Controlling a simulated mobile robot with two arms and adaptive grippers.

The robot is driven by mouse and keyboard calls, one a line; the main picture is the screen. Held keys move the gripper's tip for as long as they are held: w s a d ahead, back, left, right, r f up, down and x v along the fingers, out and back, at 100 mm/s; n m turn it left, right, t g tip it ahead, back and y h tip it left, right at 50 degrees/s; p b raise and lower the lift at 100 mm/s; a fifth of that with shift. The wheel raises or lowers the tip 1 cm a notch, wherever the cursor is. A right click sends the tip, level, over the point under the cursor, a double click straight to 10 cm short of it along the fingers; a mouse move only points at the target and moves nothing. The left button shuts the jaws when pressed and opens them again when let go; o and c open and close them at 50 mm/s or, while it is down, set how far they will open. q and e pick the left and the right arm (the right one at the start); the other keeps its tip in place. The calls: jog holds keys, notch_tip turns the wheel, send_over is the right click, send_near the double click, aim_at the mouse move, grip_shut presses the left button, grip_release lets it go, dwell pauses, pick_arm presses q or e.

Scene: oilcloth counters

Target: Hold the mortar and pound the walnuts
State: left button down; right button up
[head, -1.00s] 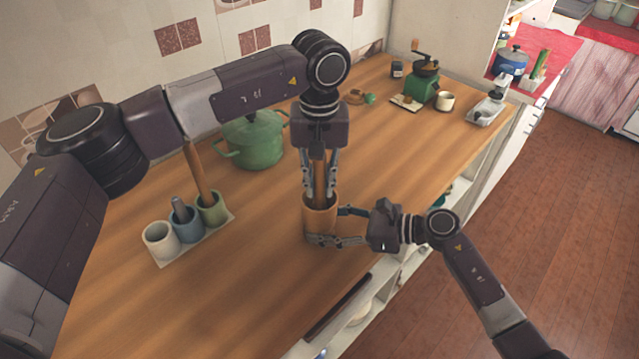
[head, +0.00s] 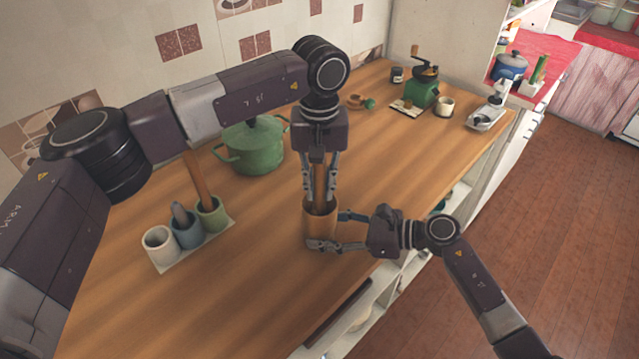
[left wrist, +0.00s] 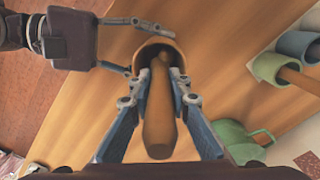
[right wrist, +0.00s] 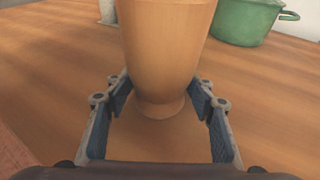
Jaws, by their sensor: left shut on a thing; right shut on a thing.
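The wooden mortar (head: 320,222) stands upright on the wooden counter (head: 262,262). My right gripper (head: 338,230) is shut on it from the right, low on its body; the right wrist view shows the mortar (right wrist: 166,45) with a finger on each side of its narrow foot. My left gripper (head: 320,192) points down and is shut on the wooden pestle (head: 319,177), above the mortar. The left wrist view shows the pestle (left wrist: 159,115) between the fingers, its far end inside the mortar's mouth (left wrist: 150,55). The walnuts are hidden inside or not visible.
A tray (head: 200,245) with several cups stands left of the mortar. A green pot (head: 255,147) stands behind. A green grinder (head: 422,92), a small cup (head: 444,106) and a metal tray (head: 487,118) are at the far right. The counter's front edge runs beneath my right arm.

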pick_arm(q)
jog(key=shift+f, duration=0.9)
jog(key=shift+r, duration=0.1)
jog(key=shift+r, duration=0.9)
jog(key=shift+s, duration=0.1)
jog(key=shift+s+a+r, duration=0.3)
jog(key=shift+s, duration=0.35)
jog(key=shift+f, duration=0.45)
